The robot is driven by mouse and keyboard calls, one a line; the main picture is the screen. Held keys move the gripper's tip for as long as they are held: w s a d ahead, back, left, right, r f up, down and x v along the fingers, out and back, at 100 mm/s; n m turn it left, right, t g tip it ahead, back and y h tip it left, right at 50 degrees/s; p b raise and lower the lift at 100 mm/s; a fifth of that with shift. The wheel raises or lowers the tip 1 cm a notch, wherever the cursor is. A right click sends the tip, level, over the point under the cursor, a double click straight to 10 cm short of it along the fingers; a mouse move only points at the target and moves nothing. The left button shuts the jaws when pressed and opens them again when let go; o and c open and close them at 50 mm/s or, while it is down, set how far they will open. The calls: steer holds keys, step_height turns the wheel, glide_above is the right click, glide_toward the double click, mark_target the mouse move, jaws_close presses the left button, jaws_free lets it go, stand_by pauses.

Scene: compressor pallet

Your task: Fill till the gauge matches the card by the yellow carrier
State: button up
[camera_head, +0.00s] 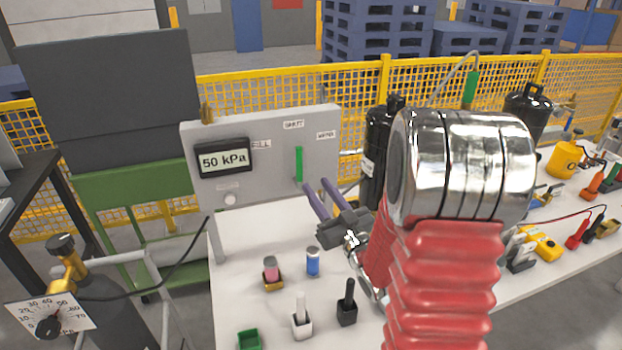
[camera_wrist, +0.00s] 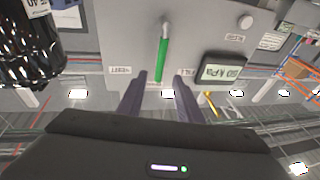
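A grey panel (camera_head: 325,122) stands at the back of the white table. It carries a black-framed readout (camera_head: 224,159) showing 50 kPa, and a green lever (camera_head: 299,163) standing upright below the SHUT label. FILL is marked to its left, VENT to its right. My gripper (camera_head: 316,187) is open and empty, in front of the panel. In the wrist view the lever (camera_wrist: 161,58) appears between the two fingertips; contact is not visible. A white dial card (camera_head: 75,315) with numbers sits at lower left by a yellow fitting (camera_head: 67,274); its pointer is hard to read.
Black gas bottles (camera_head: 377,160) stand right of the panel. My arm hides part of the table.

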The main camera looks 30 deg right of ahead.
steer(key=v, duration=0.2)
steer(key=shift+s, duration=0.3)
stand_by(0.3)
steer(key=s+a+r+g, duration=0.1)
steer(key=s+a+g, duration=0.6)
steer(key=s, duration=0.4)
steer(key=s+a+g+h, duration=0.1)
steer(key=s+a+g, duration=0.7)
steer(key=s, duration=0.4)
steer(key=shift+a+r+m, duration=0.3)
steer(key=shift+a+r, duration=0.1)
steer(key=shift+a, duration=0.45)
steer(key=shift+s, duration=0.2)
stand_by(0.7)
